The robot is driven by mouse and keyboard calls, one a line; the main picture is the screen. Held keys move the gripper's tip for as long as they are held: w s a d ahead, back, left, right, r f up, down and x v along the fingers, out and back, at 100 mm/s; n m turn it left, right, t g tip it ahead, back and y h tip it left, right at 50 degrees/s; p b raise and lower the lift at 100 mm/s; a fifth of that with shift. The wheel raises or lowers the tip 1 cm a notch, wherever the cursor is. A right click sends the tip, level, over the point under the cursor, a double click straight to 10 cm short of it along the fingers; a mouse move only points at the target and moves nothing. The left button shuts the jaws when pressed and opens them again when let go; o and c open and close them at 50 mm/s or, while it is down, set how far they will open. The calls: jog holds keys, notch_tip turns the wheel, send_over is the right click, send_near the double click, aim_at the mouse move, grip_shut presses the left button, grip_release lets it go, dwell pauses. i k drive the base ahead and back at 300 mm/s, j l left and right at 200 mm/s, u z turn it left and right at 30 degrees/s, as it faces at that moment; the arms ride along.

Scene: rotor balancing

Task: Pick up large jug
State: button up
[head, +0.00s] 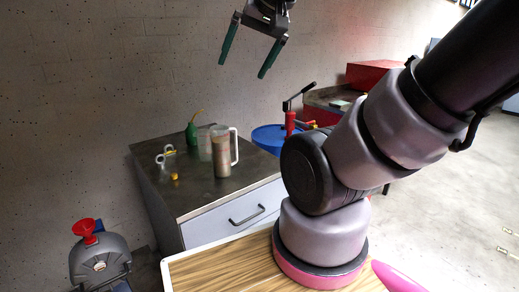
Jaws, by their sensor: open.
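A large jug (222,153) stands upright on the dark top of a cabinet (195,188). It looks clear with brownish contents in its lower part and has a white handle on its right side. My gripper (243,57) is at the top of the view with its two green fingers spread and nothing between them. It hangs above the jug in the picture and well apart from it. No part of the jug is hidden by my gripper.
Beside the jug are a clear container (204,145), a green bottle with a yellow spout (192,132), a white ring-shaped item (165,154) and a small yellow piece (174,177). A blue round basin (268,138) and a red lever tool (290,121) stand right. The cabinet's front top is clear.

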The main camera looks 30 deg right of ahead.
aim_at(219, 138)
jog(key=z, duration=0.2)
jog(key=j+u, duration=0.1)
jog(key=u, duration=0.65)
jog(key=j+u, duration=0.15)
jog(key=u, duration=0.2)
jog(key=i+l+z, duration=0.15)
jog(key=z, duration=0.3)
jog(key=i+l+z, duration=0.15)
jog(key=z, duration=0.25)
